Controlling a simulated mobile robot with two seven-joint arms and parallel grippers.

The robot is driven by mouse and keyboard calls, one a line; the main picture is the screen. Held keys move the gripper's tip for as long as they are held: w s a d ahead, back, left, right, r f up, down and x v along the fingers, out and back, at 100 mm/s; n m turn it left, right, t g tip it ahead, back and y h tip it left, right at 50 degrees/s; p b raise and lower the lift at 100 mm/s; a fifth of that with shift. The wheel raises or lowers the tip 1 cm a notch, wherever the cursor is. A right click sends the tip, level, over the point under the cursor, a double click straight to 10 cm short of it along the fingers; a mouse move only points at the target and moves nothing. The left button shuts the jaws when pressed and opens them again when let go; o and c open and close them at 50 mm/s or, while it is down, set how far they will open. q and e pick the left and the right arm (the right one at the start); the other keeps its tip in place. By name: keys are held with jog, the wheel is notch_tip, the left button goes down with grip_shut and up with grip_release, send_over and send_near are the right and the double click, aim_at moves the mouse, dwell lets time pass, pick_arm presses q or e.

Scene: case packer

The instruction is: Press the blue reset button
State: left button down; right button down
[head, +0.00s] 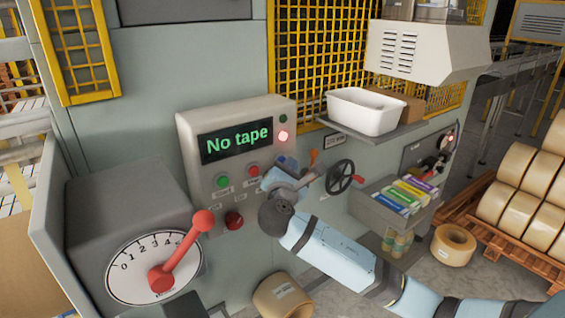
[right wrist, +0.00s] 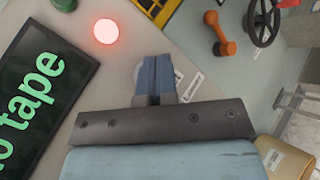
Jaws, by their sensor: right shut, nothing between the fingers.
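The control panel (head: 188,128) has a display reading "No tape" (head: 236,140), which also shows in the right wrist view (right wrist: 38,95). Below the display are a green button (head: 222,181) and a red button (head: 253,170). My right gripper (head: 286,160) is at the panel's lower right, to the right of the red button. Its fingers (right wrist: 157,72) are shut and empty, pointing at the panel. A pale round rim shows just beside the fingertips in the right wrist view. The blue reset button's face is hidden behind my gripper, and I cannot tell whether the fingers touch it.
A lit red lamp (head: 283,136) glows on the panel. A red knob (head: 234,220) sits lower down. A dial box with a red lever (head: 184,249) stands at left. An orange handle (head: 314,160) and a handwheel (head: 340,177) are close right of my gripper. A white bin (head: 366,111) sits on a shelf.

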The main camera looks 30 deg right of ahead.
jog(key=shift+w, duration=0.45)
dwell(0.3)
jog(key=shift+s, duration=0.1)
jog(key=shift+s+p, duration=0.5)
jog(key=shift+s, duration=0.3)
jog(key=s, duration=0.1)
jog(key=s+p, duration=0.1)
jog(key=s, duration=0.3)
jog(key=shift+d+p, duration=0.25)
jog(key=shift+p, duration=0.15)
dwell(0.6)
